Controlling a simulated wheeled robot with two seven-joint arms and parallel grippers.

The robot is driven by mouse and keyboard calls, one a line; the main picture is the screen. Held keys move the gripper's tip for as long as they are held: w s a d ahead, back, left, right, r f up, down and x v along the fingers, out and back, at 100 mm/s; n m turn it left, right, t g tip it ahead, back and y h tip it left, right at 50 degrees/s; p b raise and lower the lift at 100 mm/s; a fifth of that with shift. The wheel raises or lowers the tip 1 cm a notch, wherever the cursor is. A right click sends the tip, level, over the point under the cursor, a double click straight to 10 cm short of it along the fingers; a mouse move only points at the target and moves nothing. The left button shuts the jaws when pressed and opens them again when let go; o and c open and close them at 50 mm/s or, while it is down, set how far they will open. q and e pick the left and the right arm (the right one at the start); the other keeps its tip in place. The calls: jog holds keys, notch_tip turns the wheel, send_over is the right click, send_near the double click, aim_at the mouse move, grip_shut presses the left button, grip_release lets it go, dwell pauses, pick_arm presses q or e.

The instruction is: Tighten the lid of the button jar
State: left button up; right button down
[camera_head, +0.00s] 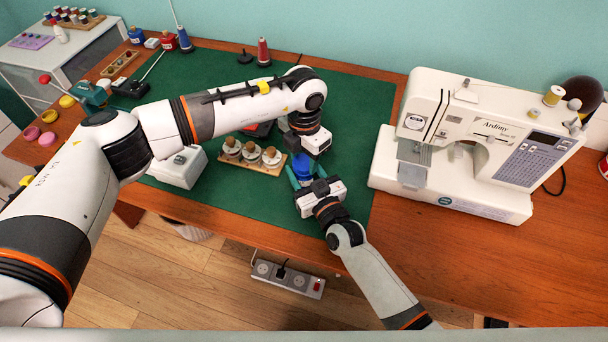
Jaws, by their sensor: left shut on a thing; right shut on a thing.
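The button jar (301,168) shows only as a small blue patch between my two grippers on the green mat (350,110). Its lid and contents are mostly hidden, so I cannot tell how the lid sits. My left gripper (303,156) comes down from above and is shut on the top part of the jar, which I take to be the lid. My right gripper (305,175) reaches in from the front and is shut around the jar's body, with teal fingers on either side.
A white sewing machine (480,140) stands close on the right. A dark red cone (263,52) stands behind. The mat's back right is clear.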

pick_arm(q)
jog(key=m, duration=1.2)
jog(key=o, duration=1.1)
jog(key=shift+r, duration=2.25)
jog(key=shift+c, duration=0.4)
